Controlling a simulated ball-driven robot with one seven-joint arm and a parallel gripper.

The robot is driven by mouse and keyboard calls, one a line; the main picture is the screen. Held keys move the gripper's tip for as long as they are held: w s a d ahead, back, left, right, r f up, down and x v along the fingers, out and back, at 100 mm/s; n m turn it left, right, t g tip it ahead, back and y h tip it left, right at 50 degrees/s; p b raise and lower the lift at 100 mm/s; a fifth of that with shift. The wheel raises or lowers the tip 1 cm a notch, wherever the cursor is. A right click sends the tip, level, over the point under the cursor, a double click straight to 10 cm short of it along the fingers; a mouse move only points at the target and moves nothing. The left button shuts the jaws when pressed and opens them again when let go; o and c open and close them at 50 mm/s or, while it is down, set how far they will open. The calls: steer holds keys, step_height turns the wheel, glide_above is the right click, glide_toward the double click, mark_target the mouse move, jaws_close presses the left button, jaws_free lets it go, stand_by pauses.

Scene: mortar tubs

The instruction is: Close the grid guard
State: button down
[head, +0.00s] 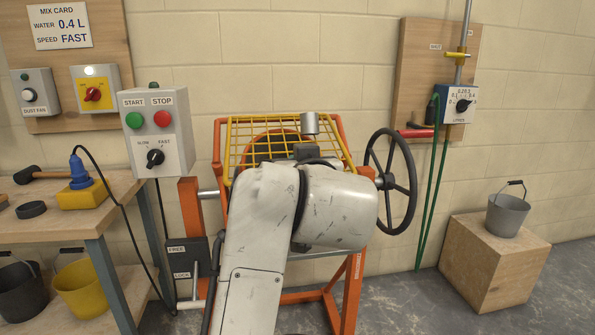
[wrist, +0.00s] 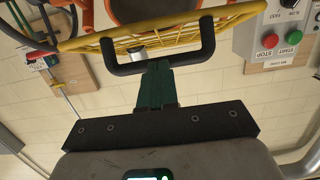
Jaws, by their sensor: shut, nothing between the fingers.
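The grid guard (head: 250,138) is a yellow wire grid across the front of the orange mixer drum (head: 268,150); it stands tilted, and I cannot tell exactly how far it is open. In the wrist view the guard (wrist: 88,42) runs across the top, with a black bar handle (wrist: 158,66) in front of it. My gripper (wrist: 158,68) has its green fingers together and empty, tips at the handle's middle; I cannot tell whether they touch it. In the head view my arm hides the fingers and the guard's lower part.
A black handwheel (head: 392,180) stands right of the drum. A control box (head: 157,130) with START and STOP buttons is at left, above a wooden bench (head: 110,190). A grey bucket (head: 508,213) sits on a wooden block (head: 495,265) at right. Open floor lies before the block.

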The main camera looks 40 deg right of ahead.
steer(key=f+b, duration=0.2)
steer(key=w+f+t+h+b, duration=0.1)
steer(key=f+b, duration=0.1)
steer(key=f, duration=0.1)
steer(key=d+f+t+b, duration=0.1)
steer(key=f+b, duration=0.2)
steer(key=shift+w+d+f, duration=0.1)
steer(key=shift+w, duration=0.15)
steer(key=shift+w+d+f+b, duration=0.2)
steer(key=shift+w+f+b, duration=0.05)
steer(key=shift+f+b, duration=0.3)
steer(key=shift+w+d+f+b, duration=0.15)
steer(key=shift+w+f+b, duration=0.1)
steer(key=shift+f+b, duration=0.3)
